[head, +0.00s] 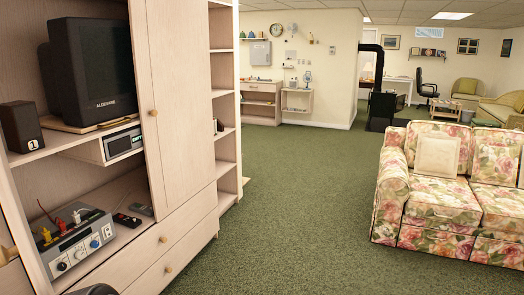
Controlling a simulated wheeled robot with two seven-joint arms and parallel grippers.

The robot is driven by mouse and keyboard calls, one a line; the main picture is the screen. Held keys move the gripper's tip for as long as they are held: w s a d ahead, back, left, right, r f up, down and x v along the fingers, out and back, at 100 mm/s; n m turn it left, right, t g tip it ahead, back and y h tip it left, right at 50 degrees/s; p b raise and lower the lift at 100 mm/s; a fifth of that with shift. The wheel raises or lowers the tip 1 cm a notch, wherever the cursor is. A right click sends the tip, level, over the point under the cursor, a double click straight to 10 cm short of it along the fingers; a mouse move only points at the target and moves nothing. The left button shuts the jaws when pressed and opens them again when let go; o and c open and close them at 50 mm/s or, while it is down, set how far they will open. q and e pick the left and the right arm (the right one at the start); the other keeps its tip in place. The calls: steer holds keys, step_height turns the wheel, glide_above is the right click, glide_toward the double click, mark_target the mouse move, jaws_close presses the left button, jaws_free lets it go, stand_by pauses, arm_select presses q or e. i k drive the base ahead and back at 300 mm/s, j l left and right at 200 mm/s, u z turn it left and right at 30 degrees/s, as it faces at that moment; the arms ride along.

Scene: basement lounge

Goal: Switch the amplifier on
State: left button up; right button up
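A grey box-shaped device (76,243) with round knobs, one of them blue, on its front stands on the lower open shelf of the pale wooden wall unit at the left. It looks like the amplifier. Yellow and red plug-like parts and a thin red wire are on its top. I cannot tell a switch or its position at this size. Neither of my grippers is clearly in view. A dark rounded shape at the bottom left edge is too cut off to identify.
The wall unit (186,60) also holds a television (97,75), a speaker (21,127), a small silver device (122,143) and dark remote-like objects (127,220). A floral sofa (440,205) stands at right. Green carpet (290,215) between them is clear.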

mark_target(108, 231)
steer(key=j+u, duration=0.25)
steer(key=u, duration=0.2)
steer(key=j+u, duration=0.25)
steer(key=u, duration=0.2)
steer(key=j+u, duration=0.25)
steer(key=u, duration=0.2)
steer(key=i+l, duration=0.1)
steer(key=l, duration=0.5)
steer(key=i+l, duration=0.1)
steer(key=l, duration=0.55)
steer(key=k, duration=0.7)
steer(key=z, duration=0.85)
steer(key=i+l, duration=0.1)
steer(key=i, duration=0.45)
steer(key=i+l, duration=0.15)
steer(key=i, duration=0.4)
